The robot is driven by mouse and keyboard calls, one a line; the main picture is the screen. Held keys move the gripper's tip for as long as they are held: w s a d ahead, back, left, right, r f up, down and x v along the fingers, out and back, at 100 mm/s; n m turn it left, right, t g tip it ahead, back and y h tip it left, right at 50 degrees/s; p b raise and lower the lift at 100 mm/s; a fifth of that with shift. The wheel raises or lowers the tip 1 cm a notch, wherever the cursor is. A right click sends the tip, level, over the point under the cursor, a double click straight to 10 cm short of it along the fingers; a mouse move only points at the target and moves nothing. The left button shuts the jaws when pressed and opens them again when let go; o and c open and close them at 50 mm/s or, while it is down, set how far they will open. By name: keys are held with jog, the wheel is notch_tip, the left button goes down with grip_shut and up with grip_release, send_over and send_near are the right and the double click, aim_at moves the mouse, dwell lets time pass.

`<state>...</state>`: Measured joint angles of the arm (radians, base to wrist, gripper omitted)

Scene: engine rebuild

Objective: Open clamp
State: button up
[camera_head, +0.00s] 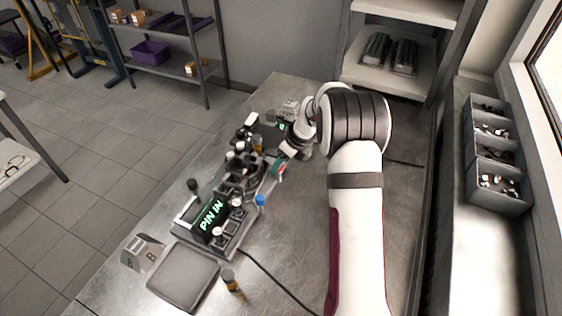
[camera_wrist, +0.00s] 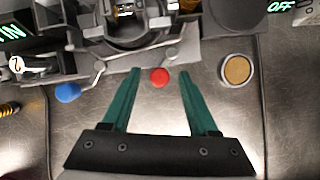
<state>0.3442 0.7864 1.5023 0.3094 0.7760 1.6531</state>
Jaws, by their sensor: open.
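The clamp fixture (camera_wrist: 125,38), a grey metal holder with a curved jaw, is at the top of the wrist view. My gripper (camera_wrist: 159,71) has green fingers, open, one on each side of the red knob with visible gaps. I cannot tell the clamp's state.
A lit "PIN IN" display (camera_head: 211,214) stands left of the fixture. A round tan-topped part (camera_wrist: 236,69) lies right of my fingers. A grey tray (camera_head: 184,276) and a yellow-black cylinder (camera_head: 231,281) are at the near end. The table to the right of my arm is clear.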

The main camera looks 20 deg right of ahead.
jog(key=shift+f, duration=0.15)
grip_shut()
jog(key=shift+w+d+n, duration=0.1)
jog(key=shift+d+n, duration=0.05)
jog(key=shift+n, duration=0.15)
jog(key=shift+w+d+n+g+y, duration=0.35)
jog(key=shift+d+n+g, duration=0.2)
jog(key=shift+n, duration=1.05)
jog(key=shift+w+d+n+g+y, duration=0.4)
jog(key=shift+n+g, duration=0.2)
jog(key=shift+n, duration=1)
jog(key=shift+w+d+n+g+y, duration=0.35)
jog(key=shift+d+n+g, duration=0.2)
jog(key=shift+n, duration=1.05)
